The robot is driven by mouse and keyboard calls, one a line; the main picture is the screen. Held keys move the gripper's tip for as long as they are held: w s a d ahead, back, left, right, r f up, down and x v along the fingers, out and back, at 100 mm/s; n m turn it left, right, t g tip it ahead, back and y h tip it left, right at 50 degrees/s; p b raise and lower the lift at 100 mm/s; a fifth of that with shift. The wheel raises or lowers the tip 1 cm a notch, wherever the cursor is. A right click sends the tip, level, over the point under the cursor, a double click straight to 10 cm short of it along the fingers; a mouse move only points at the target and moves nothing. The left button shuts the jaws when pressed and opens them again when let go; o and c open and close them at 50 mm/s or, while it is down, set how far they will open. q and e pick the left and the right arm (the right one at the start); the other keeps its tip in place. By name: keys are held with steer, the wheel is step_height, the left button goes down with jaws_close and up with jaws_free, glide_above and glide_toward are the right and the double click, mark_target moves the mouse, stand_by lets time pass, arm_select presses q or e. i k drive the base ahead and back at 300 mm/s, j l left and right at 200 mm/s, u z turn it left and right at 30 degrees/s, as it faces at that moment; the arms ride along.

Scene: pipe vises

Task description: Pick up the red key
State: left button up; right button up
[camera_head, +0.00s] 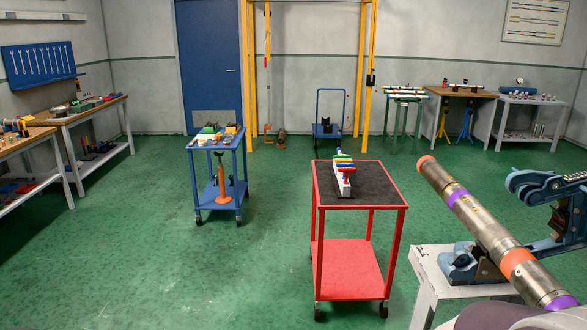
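A small red piece (347,169), which looks like the red key, is at a narrow white holder (343,186) on the dark top of the red cart (386,201). Green, yellow and blue pieces sit close behind it on the same holder. The red piece is small in the view, so its exact shape and how it is seated are hard to tell. Neither of my grippers can be made out. Grey and white parts at the bottom right corner may belong to my own arm.
A pipe with orange and purple bands (490,233) lies in a blue vise (463,262) on a white stand (430,285) at right. A blue cart (216,172) stands left of the red cart. Workbenches line the walls. The green floor in front is clear.

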mark_target(346, 170)
steer(key=i+l, duration=0.1)
steer(key=i, duration=0.95)
steer(key=i+l, duration=0.1)
steer(key=i, duration=1)
steer(key=i+j+z, duration=0.2)
steer(key=i+z, duration=0.3)
steer(key=i, duration=0.2)
steer(key=i+j+z, duration=0.45)
steer(key=i, duration=0.2)
steer(key=i+j+z, duration=0.5)
steer(key=i+j, duration=0.05)
steer(key=j, duration=0.1)
